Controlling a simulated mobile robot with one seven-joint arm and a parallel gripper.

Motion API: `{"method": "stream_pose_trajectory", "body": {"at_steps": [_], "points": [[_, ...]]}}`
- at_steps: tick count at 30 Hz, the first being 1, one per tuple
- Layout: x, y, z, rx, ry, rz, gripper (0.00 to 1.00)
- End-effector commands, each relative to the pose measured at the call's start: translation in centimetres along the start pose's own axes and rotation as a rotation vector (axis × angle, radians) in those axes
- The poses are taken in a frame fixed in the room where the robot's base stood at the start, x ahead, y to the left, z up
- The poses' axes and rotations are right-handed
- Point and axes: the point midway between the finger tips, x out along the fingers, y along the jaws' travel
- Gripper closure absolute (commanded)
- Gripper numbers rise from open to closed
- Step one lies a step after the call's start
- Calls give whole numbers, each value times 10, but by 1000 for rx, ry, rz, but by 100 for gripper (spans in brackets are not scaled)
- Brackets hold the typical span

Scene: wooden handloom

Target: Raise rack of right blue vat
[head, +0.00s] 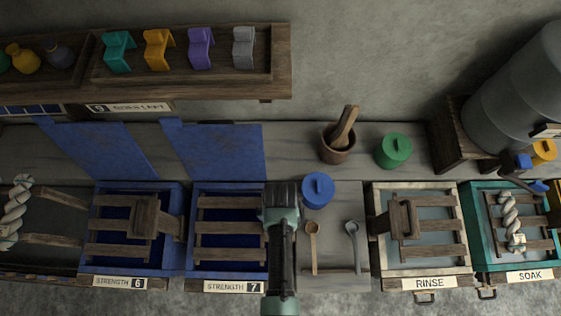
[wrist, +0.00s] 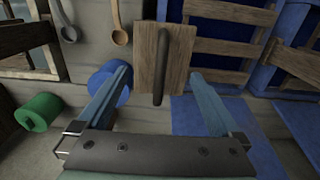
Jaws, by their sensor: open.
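The right blue vat (head: 228,275), labelled STRENGTH 7, stands at the middle of the head view. Its slatted wooden rack (head: 230,227) lies level in the vat, with dark blue showing between the slats. My gripper (head: 282,190) is over the vat's right edge and hides that side. In the wrist view, the rack slats (wrist: 228,40) are at the upper right. A wooden plate (wrist: 178,50) with a dark upright handle (wrist: 162,65) is just ahead of my gripper (wrist: 159,78). The fingers are open to either side of the handle, with visible gaps.
The left blue vat (head: 138,270) stands beside it, its rack handle (head: 145,216) visible. A blue jar (head: 318,190) is close right of my gripper, with two spoons (head: 313,245) beside it. A blue lid (head: 215,150) leans behind. The rinse vat (head: 425,270) stands further right.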

Motion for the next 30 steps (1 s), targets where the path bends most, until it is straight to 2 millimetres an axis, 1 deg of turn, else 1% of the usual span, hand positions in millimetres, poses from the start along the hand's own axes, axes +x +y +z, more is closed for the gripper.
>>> {"method": "stream_pose_trajectory", "body": {"at_steps": [1, 9, 13, 17, 30], "points": [[-8, 0, 0, 0, 2, 0, 0], [-39, 0, 0, -1, 2, 0, 0], [-51, 0, 0, 0, 1, 0, 0], [-54, 0, 0, 0, 0, 0, 0], [-54, 0, 0, 0, 0, 0, 0]]}}
